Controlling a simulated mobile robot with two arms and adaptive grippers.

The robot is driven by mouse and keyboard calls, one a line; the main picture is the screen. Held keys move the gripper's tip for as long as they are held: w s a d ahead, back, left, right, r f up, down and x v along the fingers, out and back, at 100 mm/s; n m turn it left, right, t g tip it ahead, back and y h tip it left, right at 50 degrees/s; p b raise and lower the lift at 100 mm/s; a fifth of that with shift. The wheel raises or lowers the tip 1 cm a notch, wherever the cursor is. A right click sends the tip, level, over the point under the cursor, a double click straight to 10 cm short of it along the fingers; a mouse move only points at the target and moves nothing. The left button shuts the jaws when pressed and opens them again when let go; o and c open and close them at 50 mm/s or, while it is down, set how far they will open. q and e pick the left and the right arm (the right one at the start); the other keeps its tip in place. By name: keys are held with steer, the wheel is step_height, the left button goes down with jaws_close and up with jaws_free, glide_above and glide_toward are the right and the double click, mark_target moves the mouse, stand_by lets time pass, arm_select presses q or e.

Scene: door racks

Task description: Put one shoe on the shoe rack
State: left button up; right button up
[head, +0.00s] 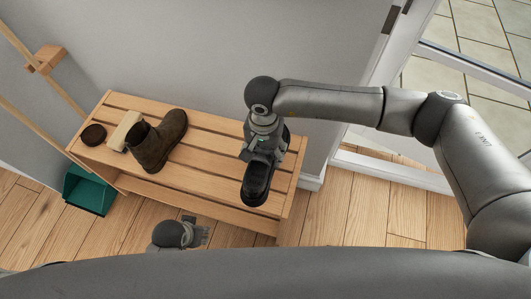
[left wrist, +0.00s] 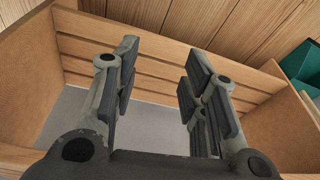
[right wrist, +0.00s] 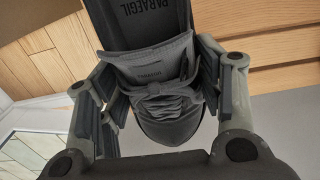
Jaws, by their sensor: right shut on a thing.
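A slatted wooden shoe rack (head: 205,154) stands against the wall. A black shoe (head: 257,186) is at the right end of the rack's top, under my right gripper (head: 262,158). In the right wrist view, my right gripper (right wrist: 165,90) is shut on the shoe (right wrist: 150,62), with its fingers on both sides of the laced part. I cannot tell whether the shoe's sole touches the slats. My left gripper (head: 200,233) is low in front of the rack. In the left wrist view it is open and empty (left wrist: 160,85), facing the rack's slats (left wrist: 150,75).
A brown boot (head: 158,142), a beige block-like brush (head: 126,131) and a dark round tin (head: 94,135) are on the rack's left part. The rack's middle top is clear. A glazed door (head: 440,60) is at right.

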mark_target(266, 149)
steer(key=w+f, duration=0.3)
steer(key=f, duration=0.1)
steer(key=shift+w+d+f+b, duration=0.1)
steer(key=shift+d+b, duration=0.2)
steer(key=shift+d, duration=0.05)
step_height(266, 149, down, 2)
steer(key=shift+f, duration=0.25)
arm_select(q)
steer(key=r, duration=0.4)
steer(key=shift+w+r, duration=0.1)
steer(key=shift+w, duration=0.2)
arm_select(e)
steer(key=shift+w+f, duration=0.1)
steer(key=shift+f, duration=0.2)
steer(key=o, duration=1.2)
steer(key=shift+c, duration=0.2)
arm_select(q)
steer(key=shift+w+r, duration=0.1)
steer(key=shift+r, duration=0.2)
steer(key=f, duration=0.3)
steer(key=s+f+p, duration=0.1)
steer(key=f, duration=0.1)
steer(key=shift+f, duration=0.25)
arm_select(e)
step_height(266, 149, up, 12)
steer(key=shift+r, duration=0.1)
